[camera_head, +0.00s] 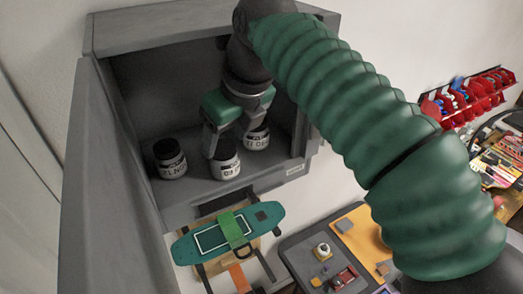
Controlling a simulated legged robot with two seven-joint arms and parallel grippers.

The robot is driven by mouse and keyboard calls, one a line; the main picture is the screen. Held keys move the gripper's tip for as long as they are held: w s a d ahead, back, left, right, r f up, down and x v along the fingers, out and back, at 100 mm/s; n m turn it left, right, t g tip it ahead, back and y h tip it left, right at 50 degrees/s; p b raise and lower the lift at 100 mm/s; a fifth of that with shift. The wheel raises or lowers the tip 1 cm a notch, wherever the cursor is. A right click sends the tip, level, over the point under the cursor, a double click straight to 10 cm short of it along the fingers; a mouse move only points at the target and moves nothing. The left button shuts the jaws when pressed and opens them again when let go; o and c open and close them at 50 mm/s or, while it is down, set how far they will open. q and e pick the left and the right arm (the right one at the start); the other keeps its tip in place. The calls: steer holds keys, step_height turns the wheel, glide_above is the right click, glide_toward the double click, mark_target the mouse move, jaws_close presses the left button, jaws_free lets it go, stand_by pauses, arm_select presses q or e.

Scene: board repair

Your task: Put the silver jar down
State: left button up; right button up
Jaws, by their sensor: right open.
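My right gripper (229,140) reaches into an open grey cabinet, its fingers pointing down and open. A second similar jar (170,160) stands to the left, and a third (258,137) stands just behind and to the right of the gripper. My left gripper is not in view.
The grey cabinet (105,37) has its door (105,190) open on the left. Below it, a green board (188,250) lies on a stand. A dark workbench (297,246) with an orange mat (356,236) is lower right. Red bins (470,97) hang on the right wall.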

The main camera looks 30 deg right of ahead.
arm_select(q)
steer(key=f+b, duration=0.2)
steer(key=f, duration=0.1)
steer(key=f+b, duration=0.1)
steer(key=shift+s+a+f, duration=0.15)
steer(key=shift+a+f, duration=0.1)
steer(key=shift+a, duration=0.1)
arm_select(e)
steer(key=s+d, duration=0.2)
steer(key=s, duration=0.9)
steer(key=shift+d+f, duration=0.25)
steer(key=shift+f, duration=0.05)
